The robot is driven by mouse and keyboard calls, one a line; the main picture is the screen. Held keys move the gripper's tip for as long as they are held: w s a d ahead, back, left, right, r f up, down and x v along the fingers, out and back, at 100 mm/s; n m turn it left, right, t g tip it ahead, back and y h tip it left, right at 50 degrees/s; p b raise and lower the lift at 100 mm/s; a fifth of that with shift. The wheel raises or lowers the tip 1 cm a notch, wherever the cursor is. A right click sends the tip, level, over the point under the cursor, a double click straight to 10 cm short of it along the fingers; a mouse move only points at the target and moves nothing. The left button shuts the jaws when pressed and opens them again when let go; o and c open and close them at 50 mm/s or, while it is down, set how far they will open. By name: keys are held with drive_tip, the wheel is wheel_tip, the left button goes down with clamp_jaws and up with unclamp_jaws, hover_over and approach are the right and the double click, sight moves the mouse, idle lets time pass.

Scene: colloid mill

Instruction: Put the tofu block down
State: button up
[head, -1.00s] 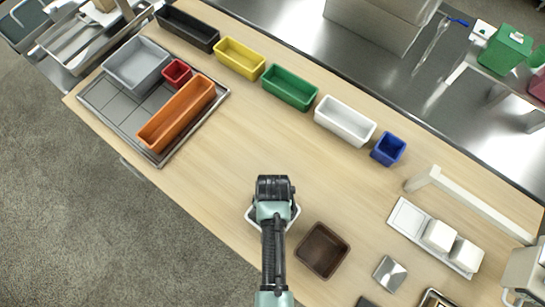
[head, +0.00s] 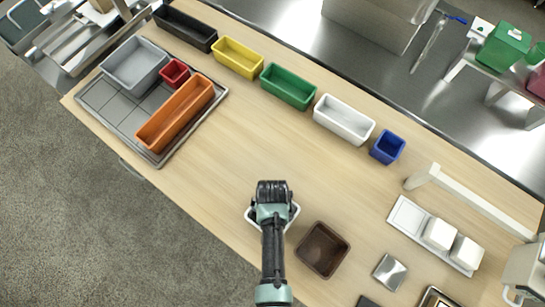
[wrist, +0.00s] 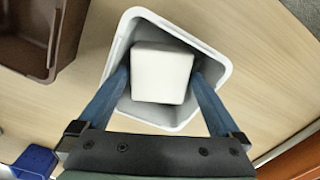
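A white tofu block (wrist: 162,76) sits inside a light grey-white bin (wrist: 222,70) in the wrist view. My gripper (wrist: 160,78) reaches into the bin with one blue finger along each side of the block. The fingertips appear to touch the block's sides, so the gripper looks shut on it. Whether the block rests on the bin's floor is hard to tell. In the head view my gripper (head: 272,212) is over the bin (head: 294,218) near the table's front edge and hides the block.
A brown bin (head: 323,250) stands just right of the white one. A white tray (head: 405,214) with two white blocks (head: 440,235) lies further right. Green (head: 288,87), white (head: 343,120) and blue (head: 388,147) bins line the back. The table's middle is clear.

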drive_tip(key=shift+r, duration=0.1)
wheel_tip(320, 180, up, 12)
drive_tip(key=w+r+t, duration=0.8)
drive_tip(key=w+r, duration=1)
drive_tip(key=w+r+n+t, duration=0.1)
drive_tip(key=w+r+t, duration=0.2)
drive_tip(key=r, duration=0.5)
drive_tip(key=w+r+t, duration=0.3)
drive_tip(key=r, duration=0.5)
drive_tip(key=s+r+n+t, duration=0.15)
drive_tip(key=r+t, duration=0.25)
drive_tip(key=r, duration=0.8)
drive_tip(key=s+r+t, duration=0.2)
drive_tip(key=r+t, duration=0.1)
drive_tip(key=r, duration=1)
drive_tip(key=s+r+t, duration=0.6)
drive_tip(key=s+r, duration=0.5)
drive_tip(key=r, duration=0.3)
drive_tip(key=shift+d+n, duration=0.1)
drive_tip(key=shift+n, duration=0.15)
